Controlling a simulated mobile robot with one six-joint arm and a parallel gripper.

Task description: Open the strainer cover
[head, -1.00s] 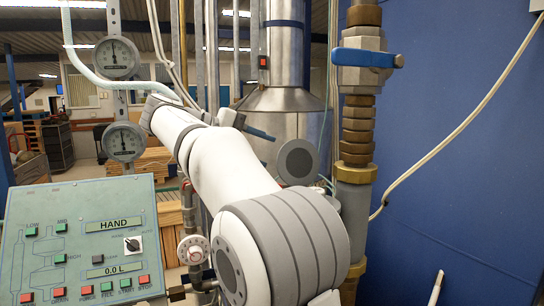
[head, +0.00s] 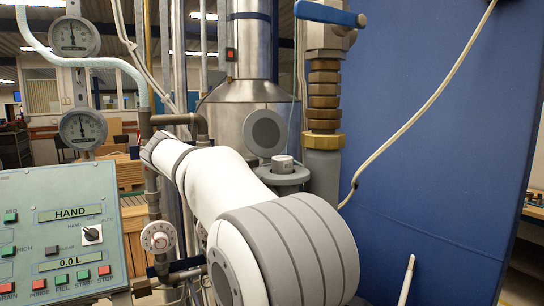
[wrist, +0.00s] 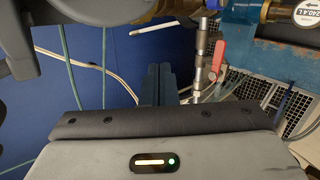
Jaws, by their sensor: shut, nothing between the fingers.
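I cannot pick out the strainer cover with certainty. A grey round fitting with a pale cap (head: 284,169) stands behind my arm in the head view, left of the brass-ringed pipe, and its lower part is hidden. My gripper (wrist: 158,70) shows in the wrist view as two narrow fingers side by side, shut and empty. They point toward the blue wall and pipework and appear to touch nothing. In the head view my arm hides the gripper. A large dark rounded shape fills the wrist view's upper left; I cannot tell what it is.
A control panel (head: 60,232) stands at the left, below two dial gauges. A blue-handled valve (head: 330,14) tops the brass-ringed pipe (head: 323,95). The wrist view shows a red-handled valve (wrist: 217,60) and a meter (wrist: 306,13). The blue wall (head: 430,130) carries a white cable.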

